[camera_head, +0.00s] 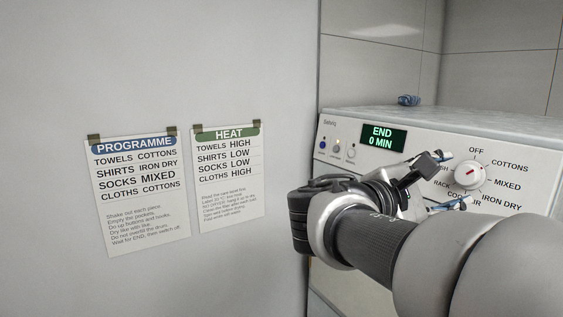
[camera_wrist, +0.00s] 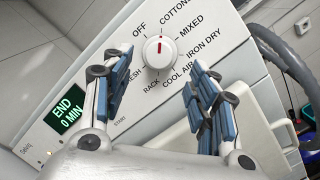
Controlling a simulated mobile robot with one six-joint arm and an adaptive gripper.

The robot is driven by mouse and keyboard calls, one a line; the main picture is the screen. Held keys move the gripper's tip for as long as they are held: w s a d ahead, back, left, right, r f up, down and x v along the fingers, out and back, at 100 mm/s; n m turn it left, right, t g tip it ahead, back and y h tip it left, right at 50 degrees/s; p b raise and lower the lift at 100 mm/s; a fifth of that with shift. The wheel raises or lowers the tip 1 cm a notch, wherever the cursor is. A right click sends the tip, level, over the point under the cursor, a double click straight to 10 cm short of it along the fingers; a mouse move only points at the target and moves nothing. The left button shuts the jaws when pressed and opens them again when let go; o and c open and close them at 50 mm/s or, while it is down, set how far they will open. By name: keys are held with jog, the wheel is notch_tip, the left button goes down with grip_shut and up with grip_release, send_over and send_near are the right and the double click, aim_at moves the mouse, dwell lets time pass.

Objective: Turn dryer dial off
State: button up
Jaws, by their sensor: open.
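The dryer dial (camera_head: 469,175) is a round white knob with a red mark, at the right of the dryer's front panel. It also shows in the wrist view (camera_wrist: 160,51), where the red mark points up towards the start of the COTTONS label, to the right of OFF. My gripper (camera_head: 446,182) is open in front of the panel, its fingers at the dial's left in the head view. In the wrist view the dial shows beyond and between the two blue-padded fingers (camera_wrist: 157,70). I see no clear contact with the dial.
A display (camera_head: 384,138) reads END 0 MIN. PROGRAMME (camera_head: 137,195) and HEAT (camera_head: 228,180) sheets hang on the left wall. A small blue object (camera_head: 408,100) lies on top. A grey hose (camera_wrist: 285,60) shows at the right.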

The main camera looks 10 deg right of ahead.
aim_at(466, 175)
jog(key=x, duration=0.6)
jog(key=shift+w+d, duration=0.15)
jog(key=shift+d, duration=0.2)
jog(key=c, duration=1.1)
